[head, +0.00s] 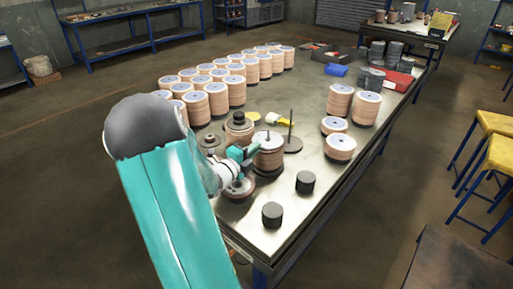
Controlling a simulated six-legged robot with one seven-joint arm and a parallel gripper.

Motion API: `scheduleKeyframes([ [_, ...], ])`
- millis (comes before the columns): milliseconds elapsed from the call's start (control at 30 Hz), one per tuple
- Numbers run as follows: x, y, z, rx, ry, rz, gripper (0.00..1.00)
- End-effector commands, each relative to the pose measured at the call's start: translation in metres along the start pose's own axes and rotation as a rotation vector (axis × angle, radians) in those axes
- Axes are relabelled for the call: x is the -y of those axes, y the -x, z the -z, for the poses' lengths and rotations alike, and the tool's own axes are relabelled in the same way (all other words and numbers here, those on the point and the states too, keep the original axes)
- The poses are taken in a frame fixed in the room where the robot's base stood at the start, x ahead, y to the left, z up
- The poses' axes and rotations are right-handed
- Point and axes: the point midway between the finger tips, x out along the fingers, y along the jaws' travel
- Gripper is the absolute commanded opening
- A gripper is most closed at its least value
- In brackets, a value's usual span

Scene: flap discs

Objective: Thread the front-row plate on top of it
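A thin rod stands out of the top of that stack. The fingers are small and partly hidden, so I cannot tell whether they are open or hold anything. Behind it, a dark round base with a bare upright rod (291,130) stands empty. Another tan stack with a dark plate on top (239,126) stands to the left. A reddish-brown round plate (240,189) lies below my wrist, partly covered by it.
Rows of tan disc stacks (219,99) fill the table's far left. More stacks (340,148) stand at right. Two dark cylinders (272,215) sit near the front edge. A yellow-and-white brush-like item (278,121) lies mid-table. Bare tabletop (305,105) lies between the groups.

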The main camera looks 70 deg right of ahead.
Motion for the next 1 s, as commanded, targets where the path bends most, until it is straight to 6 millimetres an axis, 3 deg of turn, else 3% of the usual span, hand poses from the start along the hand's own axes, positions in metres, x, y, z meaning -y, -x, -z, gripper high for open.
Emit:
scheduleKeyframes([
  [33, -0.008, 0.014, -0.001, 0.009, 0.009, -0.021, 0.27],
  [300, -0.006, 0.074, -0.001, 0.01, 0.008, -0.016, 0.27],
  [500, -0.002, 0.109, -0.001, 0.007, 0.003, -0.006, 0.27],
  [700, -0.001, 0.122, 0.0, 0.003, 0.002, -0.002, 0.27],
  [1000, 0.0, 0.122, 0.0, 0.002, 0.001, -0.001, 0.27],
])
